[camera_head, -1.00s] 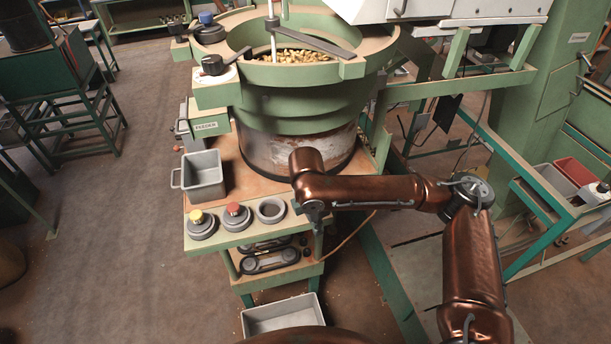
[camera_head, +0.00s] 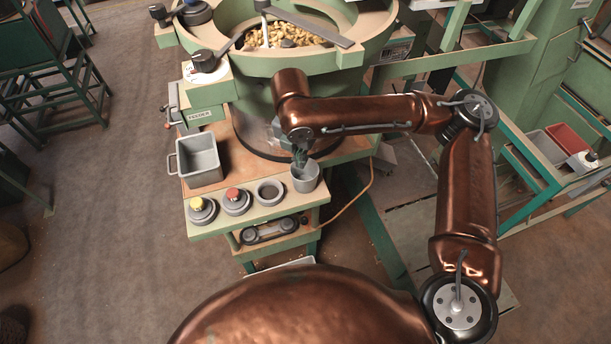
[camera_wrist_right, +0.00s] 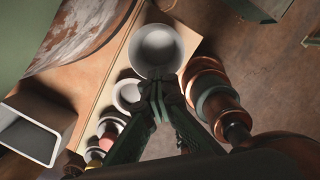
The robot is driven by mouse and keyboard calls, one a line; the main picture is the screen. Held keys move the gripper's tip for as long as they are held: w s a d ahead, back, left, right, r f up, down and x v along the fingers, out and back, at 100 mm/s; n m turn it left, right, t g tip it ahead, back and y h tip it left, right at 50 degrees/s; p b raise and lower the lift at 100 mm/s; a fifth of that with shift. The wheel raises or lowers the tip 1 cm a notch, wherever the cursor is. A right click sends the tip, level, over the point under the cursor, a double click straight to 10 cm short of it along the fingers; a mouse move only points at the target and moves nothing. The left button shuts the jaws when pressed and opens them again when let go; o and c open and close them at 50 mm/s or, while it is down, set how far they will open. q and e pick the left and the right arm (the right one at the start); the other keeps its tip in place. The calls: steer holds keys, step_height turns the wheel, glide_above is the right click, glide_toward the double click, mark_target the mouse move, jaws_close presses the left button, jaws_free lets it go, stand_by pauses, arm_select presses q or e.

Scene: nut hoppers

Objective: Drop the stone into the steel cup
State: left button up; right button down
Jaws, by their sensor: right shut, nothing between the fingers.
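A grey steel cup (camera_head: 305,179) stands at the right end of the feeder's front ledge. In the right wrist view the cup (camera_wrist_right: 156,44) looks empty. My right gripper (camera_head: 299,158) points down at the cup's far rim, shut and empty. In the right wrist view its closed fingertips (camera_wrist_right: 157,82) overlap the cup's near rim; I cannot tell whether they touch it. A dark grey lump that looks like a stone (camera_head: 288,43) lies among the nuts in the feeder bowl (camera_head: 300,65). My left gripper is not in view.
A dark lever (camera_head: 305,27) crosses the bowl's top.

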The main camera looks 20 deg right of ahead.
steer(key=f+b, duration=0.3)
steer(key=shift+w+f, duration=0.3)
steer(key=c, duration=2.5)
jaws_free()
steer(key=shift+o, duration=1.3)
steer(key=shift+s, duration=0.1)
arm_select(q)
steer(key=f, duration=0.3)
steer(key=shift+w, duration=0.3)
arm_select(e)
step_height(320, 180, up, 7)
steer(key=shift+s+a+r, duration=0.2)
steer(key=shift+s+a, duration=0.1)
